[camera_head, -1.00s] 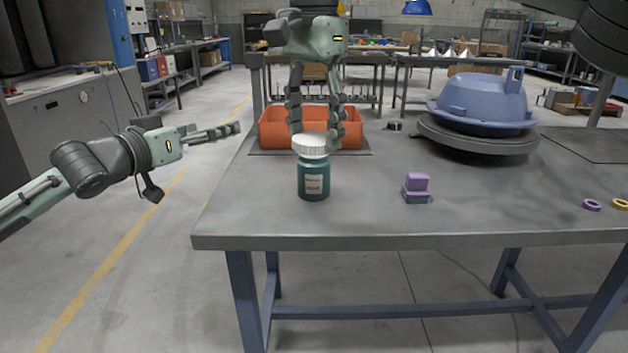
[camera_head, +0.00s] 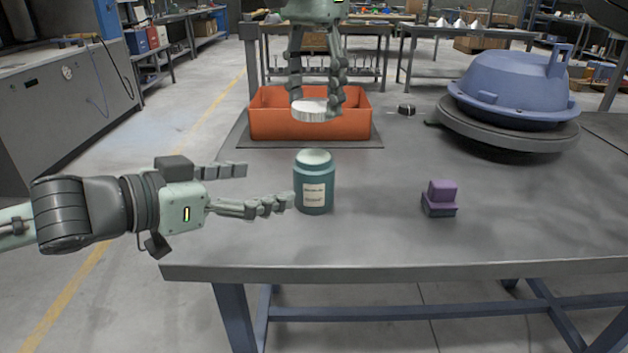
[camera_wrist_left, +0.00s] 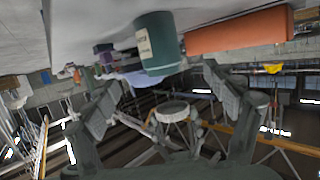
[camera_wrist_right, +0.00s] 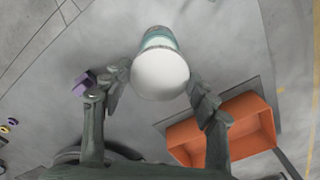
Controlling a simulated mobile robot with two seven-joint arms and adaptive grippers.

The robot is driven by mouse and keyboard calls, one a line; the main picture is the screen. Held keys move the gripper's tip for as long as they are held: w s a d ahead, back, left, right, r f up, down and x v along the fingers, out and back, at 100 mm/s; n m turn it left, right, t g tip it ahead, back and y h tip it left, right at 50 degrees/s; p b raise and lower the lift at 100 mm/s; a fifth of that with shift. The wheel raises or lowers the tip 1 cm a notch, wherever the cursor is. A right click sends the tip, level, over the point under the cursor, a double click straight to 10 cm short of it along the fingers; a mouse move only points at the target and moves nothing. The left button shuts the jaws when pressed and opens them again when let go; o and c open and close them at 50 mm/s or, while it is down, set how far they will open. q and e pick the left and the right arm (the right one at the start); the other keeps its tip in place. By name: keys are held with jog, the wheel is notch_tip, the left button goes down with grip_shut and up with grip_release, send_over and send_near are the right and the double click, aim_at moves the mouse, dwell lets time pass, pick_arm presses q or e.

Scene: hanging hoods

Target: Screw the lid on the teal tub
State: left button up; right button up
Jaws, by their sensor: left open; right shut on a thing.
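The teal tub (camera_head: 314,180) stands upright on the table with a pale top and a label on its front. The white ribbed lid (camera_head: 315,110) is held above and apart from it. My right gripper (camera_head: 316,100) points down and is shut on the lid; in the right wrist view the lid (camera_wrist_right: 160,74) sits between its fingers and partly hides the tub (camera_wrist_right: 158,38). My left gripper (camera_head: 268,188) is open, with its fingers pointing at the tub from the left; one fingertip is close to its side. The left wrist view shows the tub (camera_wrist_left: 158,45) beyond the open fingers.
An orange bin (camera_head: 352,125) stands behind the tub on a dark mat. A purple block (camera_head: 441,195) lies to the right. A big blue hood (camera_head: 515,88) sits on a dark disc at back right. The table's front edge (camera_head: 400,270) is near.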

pick_arm(q)
jog(key=shift+s, duration=0.15)
pick_arm(e)
jog(key=shift+s, duration=0.15)
pick_arm(q)
jog(key=x, duration=1.2)
jog(key=shift+f, duration=0.1)
jog(key=c, duration=1.8)
pick_arm(e)
send_over(313, 156)
jog(key=shift+f, duration=2.45)
jog(key=shift+f, duration=0.1)
jog(key=shift+f, duration=0.8)
jog(key=shift+f, duration=0.6)
